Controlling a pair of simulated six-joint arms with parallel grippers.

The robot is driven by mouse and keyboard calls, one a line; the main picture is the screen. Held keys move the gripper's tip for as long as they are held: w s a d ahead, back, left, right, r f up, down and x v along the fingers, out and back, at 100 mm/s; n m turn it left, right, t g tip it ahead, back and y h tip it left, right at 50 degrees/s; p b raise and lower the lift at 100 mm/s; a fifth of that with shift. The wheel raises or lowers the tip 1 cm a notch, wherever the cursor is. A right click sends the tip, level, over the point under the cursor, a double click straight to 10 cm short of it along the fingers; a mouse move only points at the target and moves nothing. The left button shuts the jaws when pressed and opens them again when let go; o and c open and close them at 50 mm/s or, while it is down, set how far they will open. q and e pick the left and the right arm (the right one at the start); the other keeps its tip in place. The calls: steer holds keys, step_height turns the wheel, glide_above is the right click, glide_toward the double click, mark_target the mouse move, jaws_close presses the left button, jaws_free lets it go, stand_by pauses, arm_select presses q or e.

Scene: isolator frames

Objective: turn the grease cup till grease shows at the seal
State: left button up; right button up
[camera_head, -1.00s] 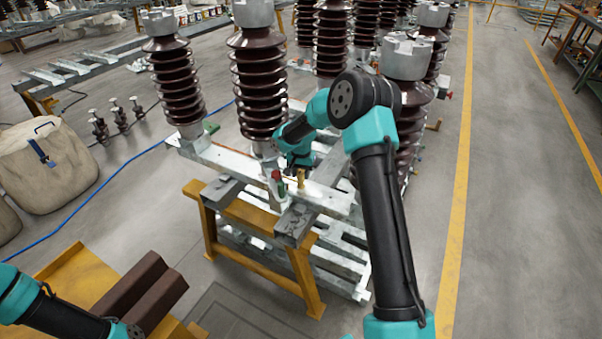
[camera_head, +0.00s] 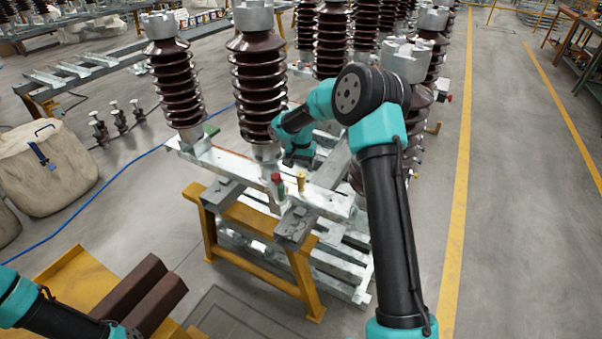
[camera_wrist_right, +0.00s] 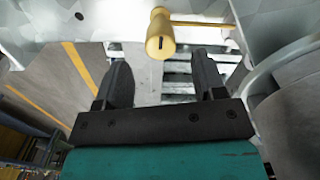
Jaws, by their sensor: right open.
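A small brass fitting (camera_head: 301,181), which looks like the grease cup, stands on the galvanised beam (camera_head: 328,198) of the isolator frame. In the right wrist view the brass fitting (camera_wrist_right: 160,34) has a round body and a thin bar reaching right. My right gripper (camera_wrist_right: 160,62) is open and empty, its two dark fingers pointing toward the fitting, which lies beyond the tips and apart from them. In the head view its fingertips are hard to make out beside the insulator foot. No grease can be made out. My left arm shows at lower left; its gripper is out of frame.
Tall brown insulators (camera_head: 258,85) rise close around my right arm. A yellow trestle (camera_head: 262,262) carries the frame. A pale bag (camera_head: 45,170) lies left.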

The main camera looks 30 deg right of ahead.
mark_target(301, 174)
step_height(301, 174, up, 12)
stand_by(0.4)
stand_by(0.3)
